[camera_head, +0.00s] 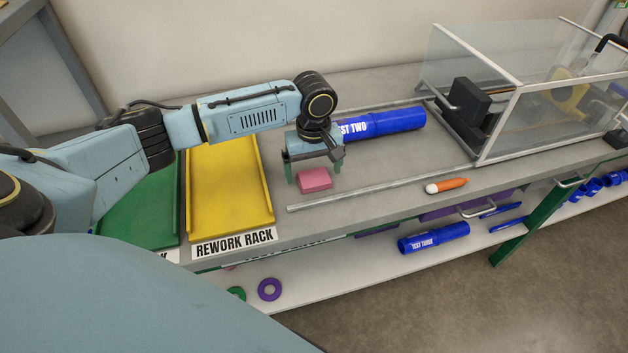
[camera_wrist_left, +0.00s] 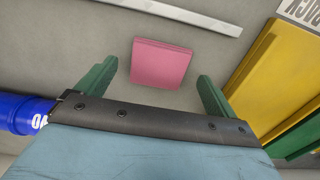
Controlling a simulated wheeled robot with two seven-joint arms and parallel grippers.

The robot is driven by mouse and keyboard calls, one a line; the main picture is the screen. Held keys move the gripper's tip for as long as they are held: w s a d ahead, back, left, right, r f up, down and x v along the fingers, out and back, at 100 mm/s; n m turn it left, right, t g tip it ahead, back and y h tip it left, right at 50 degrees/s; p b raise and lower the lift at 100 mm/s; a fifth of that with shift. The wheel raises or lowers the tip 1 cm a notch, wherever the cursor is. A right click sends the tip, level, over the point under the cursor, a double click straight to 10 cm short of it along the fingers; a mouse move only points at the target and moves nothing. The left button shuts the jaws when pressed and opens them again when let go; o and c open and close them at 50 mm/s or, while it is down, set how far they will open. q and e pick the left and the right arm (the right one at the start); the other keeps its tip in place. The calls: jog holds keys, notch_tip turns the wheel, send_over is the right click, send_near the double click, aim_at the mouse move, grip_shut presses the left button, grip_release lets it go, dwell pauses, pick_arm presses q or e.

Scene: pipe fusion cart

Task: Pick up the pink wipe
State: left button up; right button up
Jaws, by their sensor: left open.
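The pink wipe (camera_head: 315,179) is a small folded block lying flat on the grey bench top, just right of the yellow tray. My left gripper (camera_head: 311,184) is above it, pointing down, with its green fingers apart. In the left wrist view the pink wipe (camera_wrist_left: 161,63) lies ahead of the gap between the open fingers (camera_wrist_left: 152,82). I cannot tell whether either finger touches it. My right gripper is not in view.
The yellow rework rack (camera_head: 228,187) and a green tray (camera_head: 140,215) stand left. A blue pipe (camera_head: 385,123) lies behind the gripper. A metal rail (camera_head: 380,187) and an orange-and-white marker (camera_head: 446,186) lie right. A clear-walled enclosure (camera_head: 490,50) stands further right.

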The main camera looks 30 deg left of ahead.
aim_at(315, 178)
pick_arm(q)
jog(key=shift+f, duration=0.75)
jog(key=c, duration=1)
notch_tip(315, 178, up, 10)
jog(key=shift+r+p, duration=0.1)
jog(key=shift+p, duration=0.6)
jog(key=shift+c, duration=0.2)
jog(key=shift+o, duration=0.9)
jog(key=shift+c, duration=0.6)
jog(key=shift+d, duration=0.1)
